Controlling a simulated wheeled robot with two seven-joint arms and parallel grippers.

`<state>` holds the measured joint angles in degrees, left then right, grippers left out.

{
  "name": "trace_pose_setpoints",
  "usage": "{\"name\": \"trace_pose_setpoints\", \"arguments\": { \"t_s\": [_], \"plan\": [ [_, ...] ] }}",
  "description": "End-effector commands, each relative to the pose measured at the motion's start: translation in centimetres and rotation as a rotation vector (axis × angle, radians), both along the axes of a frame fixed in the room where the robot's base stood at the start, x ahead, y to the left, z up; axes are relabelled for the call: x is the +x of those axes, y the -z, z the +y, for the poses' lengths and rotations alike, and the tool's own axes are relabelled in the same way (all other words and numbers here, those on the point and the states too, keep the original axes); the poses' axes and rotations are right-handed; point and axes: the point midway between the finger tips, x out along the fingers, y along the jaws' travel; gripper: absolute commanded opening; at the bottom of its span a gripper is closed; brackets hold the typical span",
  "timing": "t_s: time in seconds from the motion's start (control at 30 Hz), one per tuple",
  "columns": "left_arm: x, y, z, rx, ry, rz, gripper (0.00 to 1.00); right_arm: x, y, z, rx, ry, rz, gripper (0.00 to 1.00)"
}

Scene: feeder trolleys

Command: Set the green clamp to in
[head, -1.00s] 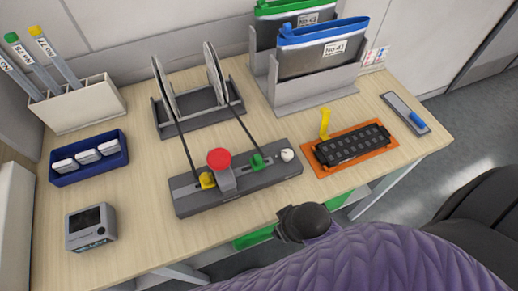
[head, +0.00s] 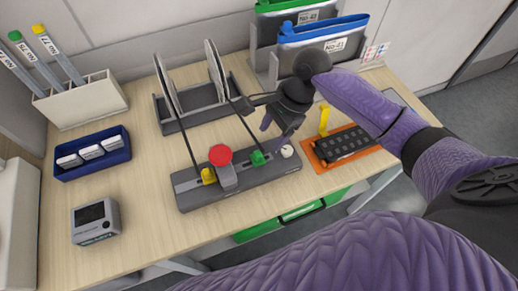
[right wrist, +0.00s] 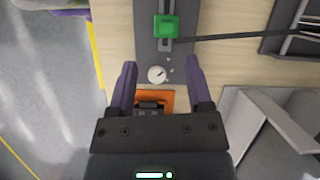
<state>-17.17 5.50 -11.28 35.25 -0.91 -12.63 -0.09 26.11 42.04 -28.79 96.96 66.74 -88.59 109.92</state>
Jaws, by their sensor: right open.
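The green clamp (head: 258,158) sits on the right part of a dark grey bar-shaped fixture (head: 203,196), left of a white round knob (head: 287,151). In the right wrist view the green clamp (right wrist: 166,26) sits on a slot near the top edge, beyond my fingertips. My right gripper (head: 275,137) is above the fixture's right end, pointing down, open and empty. In the right wrist view my open right gripper (right wrist: 161,75) has its fingers on either side of the white knob (right wrist: 157,74) in the picture. My left gripper is out of view.
A yellow clamp (head: 208,176) and red button (head: 220,155) share the fixture. Thin dark strips slant from the reel holder (head: 193,122) to the clamps. An orange tray (head: 322,166) with a black part and yellow lever lies right. The front left table is clear around a grey device (head: 95,222).

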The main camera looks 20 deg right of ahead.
Motion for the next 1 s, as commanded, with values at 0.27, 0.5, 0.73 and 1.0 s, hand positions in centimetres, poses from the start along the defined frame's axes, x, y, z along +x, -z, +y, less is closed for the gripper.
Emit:
{"name": "trace_pose_setpoints", "arguments": {
  "t_s": [0.27, 0.5, 0.73, 1.0],
  "plan": [
    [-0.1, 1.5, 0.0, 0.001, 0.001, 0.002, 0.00, 1.0, 2.3, 0.2, 0.024, 0.156, 0.068, 0.65],
    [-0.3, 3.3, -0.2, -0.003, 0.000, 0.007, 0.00, 1.1, 7.0, 2.2, 0.024, 0.154, 0.065, 0.65],
    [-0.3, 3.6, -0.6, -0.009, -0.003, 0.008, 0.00, 1.1, 8.0, 2.8, 0.022, 0.152, 0.061, 0.65],
    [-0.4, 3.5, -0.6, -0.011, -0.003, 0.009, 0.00, 1.1, 7.9, 2.8, 0.022, 0.152, 0.061, 0.39]
  ]
}}
